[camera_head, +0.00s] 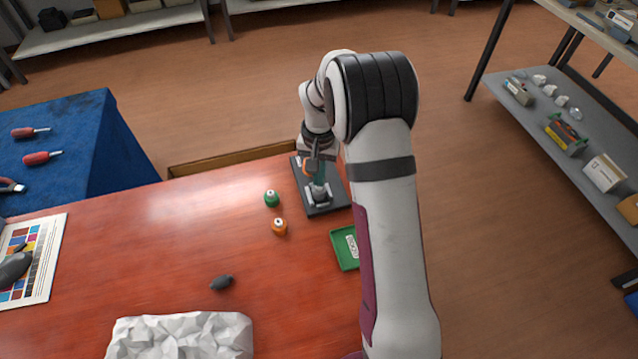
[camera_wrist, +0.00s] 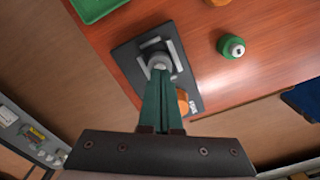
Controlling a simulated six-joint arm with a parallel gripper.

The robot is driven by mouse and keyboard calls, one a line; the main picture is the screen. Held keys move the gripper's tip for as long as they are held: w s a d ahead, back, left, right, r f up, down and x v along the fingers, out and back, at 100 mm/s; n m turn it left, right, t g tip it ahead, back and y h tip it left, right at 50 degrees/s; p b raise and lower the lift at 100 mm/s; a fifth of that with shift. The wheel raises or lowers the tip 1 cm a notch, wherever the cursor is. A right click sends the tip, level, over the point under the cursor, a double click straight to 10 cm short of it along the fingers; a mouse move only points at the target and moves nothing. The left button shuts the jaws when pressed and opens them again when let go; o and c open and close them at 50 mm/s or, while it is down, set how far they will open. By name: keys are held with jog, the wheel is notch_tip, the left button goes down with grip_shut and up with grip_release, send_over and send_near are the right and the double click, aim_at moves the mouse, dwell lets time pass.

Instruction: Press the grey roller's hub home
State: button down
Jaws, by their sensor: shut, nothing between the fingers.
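A grey roller (camera_head: 319,194) stands in a light metal bracket on a black base plate (camera_head: 328,209). In the wrist view its round grey hub (camera_wrist: 159,61) shows between the bracket's bars, on the black plate (camera_wrist: 127,57). My gripper (camera_head: 319,182) points down over the grey roller. Its two green fingers are closed together with nothing between them, and in the wrist view the fingertips (camera_wrist: 161,74) are at the hub's edge. They cover part of it. I cannot tell whether they touch it. An orange part (camera_wrist: 183,101) is on the plate beside the fingers.
A green roller (camera_head: 271,199) and an orange roller (camera_head: 279,227) stand left of the plate. A green tray (camera_head: 341,257) lies in front of it. A dark grey object (camera_head: 221,283) and a crumpled white thing (camera_head: 180,336) are nearer. The table between is clear.

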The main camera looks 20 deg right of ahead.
jog(key=shift+f, duration=0.65)
dwell(0.4)
jog(key=shift+r, duration=3.55)
jog(key=s+a+r+y, duration=0.1)
jog(key=s+a+r, duration=0.3)
jog(key=s, duration=0.5)
jog(key=s+a+r, duration=0.1)
jog(key=s+r, duration=0.6)
jog(key=s, duration=0.2)
jog(key=s+a+f, duration=0.1)
jog(key=s+a, duration=0.1)
jog(key=s, duration=1.1)
jog(key=shift+s+a+f+y, duration=0.25)
jog(key=shift+a+f+y, duration=0.1)
jog(key=shift+a+y, duration=0.05)
